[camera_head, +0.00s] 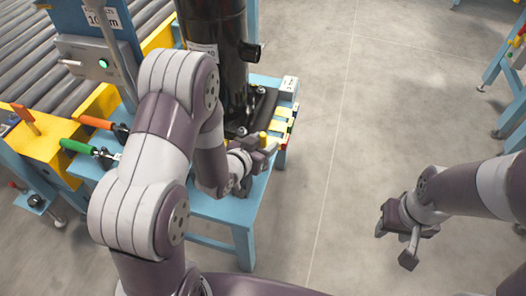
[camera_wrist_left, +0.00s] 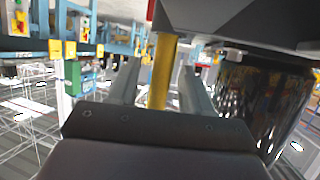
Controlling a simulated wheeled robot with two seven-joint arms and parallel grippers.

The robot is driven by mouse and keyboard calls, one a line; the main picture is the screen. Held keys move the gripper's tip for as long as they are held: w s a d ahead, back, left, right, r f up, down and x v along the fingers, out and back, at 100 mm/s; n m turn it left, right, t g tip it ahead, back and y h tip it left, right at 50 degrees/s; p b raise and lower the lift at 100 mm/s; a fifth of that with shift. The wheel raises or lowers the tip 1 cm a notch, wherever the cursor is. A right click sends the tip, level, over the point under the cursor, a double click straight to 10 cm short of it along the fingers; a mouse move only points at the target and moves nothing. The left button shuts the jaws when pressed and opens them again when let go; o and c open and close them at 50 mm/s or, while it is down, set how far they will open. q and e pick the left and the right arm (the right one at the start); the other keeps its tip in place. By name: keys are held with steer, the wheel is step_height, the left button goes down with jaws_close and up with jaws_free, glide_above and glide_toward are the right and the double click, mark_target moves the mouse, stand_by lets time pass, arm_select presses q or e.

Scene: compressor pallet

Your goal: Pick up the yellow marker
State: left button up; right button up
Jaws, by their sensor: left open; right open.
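The yellow marker (camera_wrist_left: 163,70) shows upright between the two fingers of my left gripper (camera_wrist_left: 160,85) in the left wrist view. The fingers stand apart on either side of it, with visible gaps. In the head view a short yellow upright piece, likely the marker (camera_head: 262,137), shows right by my left gripper (camera_head: 268,153) at the right edge of the blue table. My wrist and fingers hide its lower part there. My right gripper (camera_head: 405,240) is open and empty over the bare floor at the right.
The blue table (camera_head: 235,208) carries a black compressor cylinder (camera_head: 213,45) close behind my left gripper. Screwdrivers with green (camera_head: 77,146) and orange (camera_head: 95,123) handles lie at the left. A roller conveyor (camera_head: 35,55) is at the far left.

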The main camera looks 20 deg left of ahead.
arm_select(q)
steer(key=c, duration=0.9)
